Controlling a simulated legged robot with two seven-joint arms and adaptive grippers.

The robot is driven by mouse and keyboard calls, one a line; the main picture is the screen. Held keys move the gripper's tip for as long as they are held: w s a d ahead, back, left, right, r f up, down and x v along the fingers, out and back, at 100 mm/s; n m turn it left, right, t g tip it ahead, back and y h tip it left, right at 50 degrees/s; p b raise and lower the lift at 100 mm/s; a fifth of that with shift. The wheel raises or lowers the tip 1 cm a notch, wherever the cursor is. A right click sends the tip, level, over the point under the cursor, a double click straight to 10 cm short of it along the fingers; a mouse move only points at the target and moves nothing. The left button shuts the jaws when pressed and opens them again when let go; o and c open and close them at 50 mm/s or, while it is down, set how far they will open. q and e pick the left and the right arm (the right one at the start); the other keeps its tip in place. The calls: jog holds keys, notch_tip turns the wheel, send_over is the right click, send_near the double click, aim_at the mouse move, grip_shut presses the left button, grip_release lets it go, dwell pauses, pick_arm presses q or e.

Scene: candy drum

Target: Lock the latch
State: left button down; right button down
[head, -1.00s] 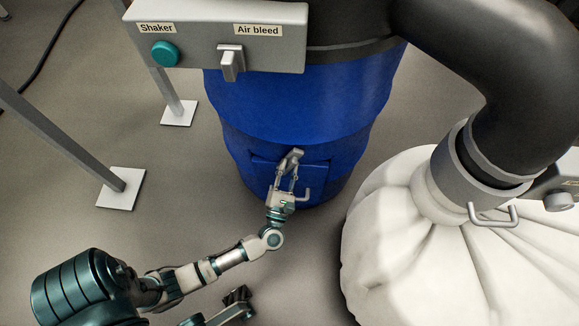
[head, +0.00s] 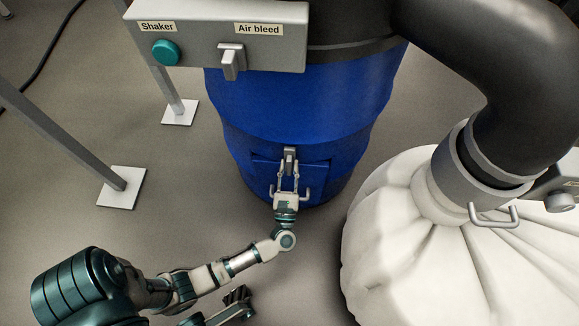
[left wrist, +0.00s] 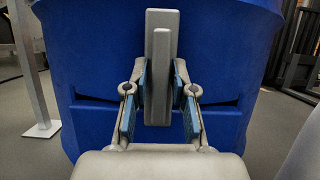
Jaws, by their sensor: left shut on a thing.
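The latch (head: 289,158) is a grey bar on the front of the blue drum (head: 300,105), above a small door panel (head: 262,172). It stands upright in both views; the left wrist view shows its lever (left wrist: 161,75) lying over a wider grey backing plate. My left gripper (head: 288,172) is shut on the latch, with a finger on each side of the lever. Its blue-padded fingers also show in the left wrist view (left wrist: 160,100). The gripper hides part of the door panel.
A grey door handle (head: 305,193) shows on both sides of my left gripper. A control box (head: 200,45) with a teal Shaker button and an Air bleed switch hangs above. A large white bag (head: 410,240) under a black duct stands at right.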

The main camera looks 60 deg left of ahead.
pick_arm(q)
jog(key=shift+d+f, duration=0.15)
jog(key=shift+f, duration=0.15)
jog(key=c, duration=1.1)
grip_release()
jog(key=shift+o, duration=0.7)
jog(key=shift+r, duration=0.15)
jog(key=shift+s+d, duration=0.15)
jog(key=shift+s, duration=0.05)
jog(key=v, duration=1.1)
jog(key=shift+f, duration=0.3)
jog(key=shift+s+d, duration=0.15)
